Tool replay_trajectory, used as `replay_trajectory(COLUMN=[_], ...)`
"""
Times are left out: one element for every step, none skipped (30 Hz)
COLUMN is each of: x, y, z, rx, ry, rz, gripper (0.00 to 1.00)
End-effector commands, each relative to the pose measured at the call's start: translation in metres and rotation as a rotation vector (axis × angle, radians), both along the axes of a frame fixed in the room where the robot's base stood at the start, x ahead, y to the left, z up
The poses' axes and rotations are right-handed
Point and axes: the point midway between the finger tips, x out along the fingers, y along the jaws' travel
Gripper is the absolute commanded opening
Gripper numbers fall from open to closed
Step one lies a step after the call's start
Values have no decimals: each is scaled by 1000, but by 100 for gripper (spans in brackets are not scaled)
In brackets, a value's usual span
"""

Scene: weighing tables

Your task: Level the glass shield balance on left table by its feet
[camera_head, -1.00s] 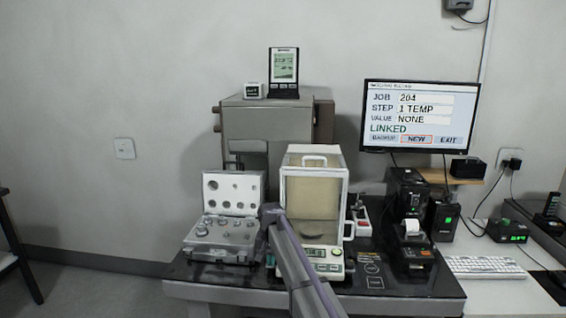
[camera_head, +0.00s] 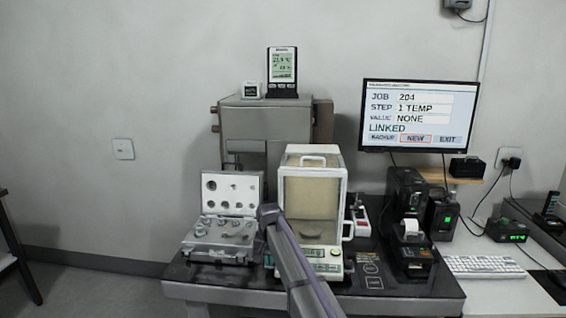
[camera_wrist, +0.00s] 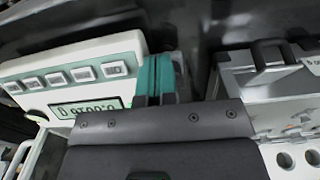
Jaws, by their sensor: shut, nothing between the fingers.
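The glass shield balance (camera_head: 329,254) stands on the dark table, with a glazed chamber and a front panel of buttons and a display. In the wrist view its front panel (camera_wrist: 68,62) shows several buttons and a lit green display, tilted in the picture. My gripper (camera_wrist: 160,76) is shut and empty, its teal fingers beside the panel's end, in the gap between balance and weight case. I cannot tell whether they touch a foot. The feet and any level bubble are not clearly visible. In the head view my arm crosses in front of the balance's left side.
An open weight case (camera_head: 222,250) stands close on the left; the wrist view shows its latch side (camera_wrist: 268,76). A black printer (camera_head: 411,232) stands right of the balance. The monitor (camera_head: 419,117) reads step 1 TEMP, value NONE. A thermometer display (camera_head: 282,70) stands behind.

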Motion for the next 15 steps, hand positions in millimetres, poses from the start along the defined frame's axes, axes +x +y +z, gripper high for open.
replay_trajectory(x=[-11,-11,-11,-11,-11,-10,-10,-9,-9,-8,-8,-8,-8,-7,-7], y=[6,6,6,6,6,5,4,4,4,3,3,3,3,3,2], z=[1,6,13,18,24,31,37,42,49,53,57,60,60,60,59], rx=[7,7,6,6,6,6,5,5,5,5,4,4,4,4,4], ry=[21,21,22,22,21,20,20,20,19,19,18,18,17,17,17], rz=[10,10,10,10,10,9,8,8,7,7,6,6,5,5,5], gripper=[0,0,0,0,0,0,0,0,0,0,0,0,0,0,0])
